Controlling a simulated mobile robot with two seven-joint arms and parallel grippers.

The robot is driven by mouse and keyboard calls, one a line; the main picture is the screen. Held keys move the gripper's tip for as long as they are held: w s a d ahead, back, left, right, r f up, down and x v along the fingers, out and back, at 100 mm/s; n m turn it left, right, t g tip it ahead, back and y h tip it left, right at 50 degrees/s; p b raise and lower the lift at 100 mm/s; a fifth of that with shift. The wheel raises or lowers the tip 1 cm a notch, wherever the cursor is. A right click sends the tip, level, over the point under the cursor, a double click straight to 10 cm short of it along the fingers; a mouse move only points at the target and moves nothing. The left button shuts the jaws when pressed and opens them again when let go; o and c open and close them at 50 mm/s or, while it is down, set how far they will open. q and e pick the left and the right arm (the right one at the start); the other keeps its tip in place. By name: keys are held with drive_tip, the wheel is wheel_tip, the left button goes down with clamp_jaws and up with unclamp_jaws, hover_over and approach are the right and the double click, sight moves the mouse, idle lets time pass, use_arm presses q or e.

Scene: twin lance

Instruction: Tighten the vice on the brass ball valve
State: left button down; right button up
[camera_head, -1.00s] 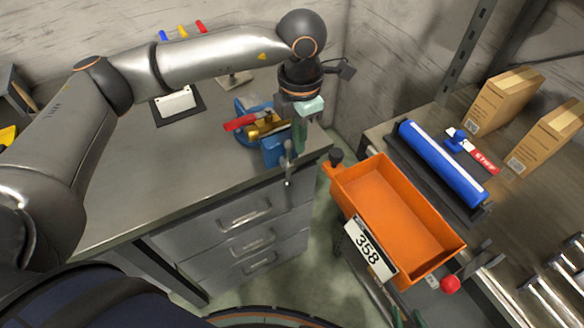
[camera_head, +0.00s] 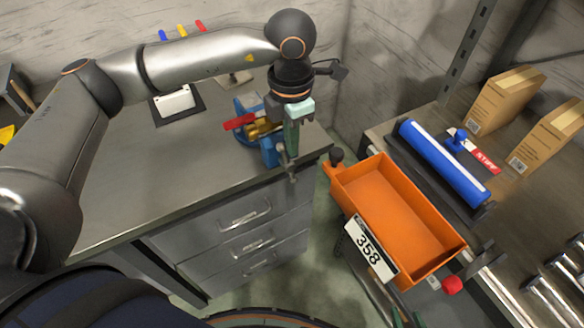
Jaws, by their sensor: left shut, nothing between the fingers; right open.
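The blue vice (camera_head: 270,152) stands at the right end of the grey workbench. The brass ball valve (camera_head: 256,129), with its red lever (camera_head: 239,122), sits at the vice's jaws, partly hidden. The vice's grey handle bar (camera_head: 288,170) hangs at the front, over the bench edge. My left gripper (camera_head: 291,148) points down just right of the valve, in front of the vice and at the top of the handle bar. It is shut with nothing in it; I cannot tell whether it touches the bar. My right gripper is out of view.
An orange bin (camera_head: 395,215) labelled 358 stands on a cart right of the bench. A second bench (camera_head: 500,205) holds a blue roller-like object (camera_head: 443,163), a red-and-blue tool (camera_head: 474,152) and cardboard boxes (camera_head: 505,99). The middle of the grey workbench (camera_head: 170,165) is clear.

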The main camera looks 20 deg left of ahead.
use_arm(q)
drive_tip(key=shift+s+a+f, duration=0.15)
drive_tip(key=shift+s+a+f, duration=0.1)
drive_tip(key=shift+s+a, duration=0.1)
drive_tip(key=shift+s, duration=0.1)
drive_tip(key=shift+s+f+b, duration=0.1)
drive_tip(key=shift+b, duration=0.2)
idle(0.5)
drive_tip(key=shift+w+d+r, duration=0.35)
drive_tip(key=shift+w+r, duration=0.05)
drive_tip(key=shift+w, duration=0.2)
wheel_tip(320, 180, up, 9)
drive_tip(key=p, duration=0.5)
idle(0.4)
idle(0.5)
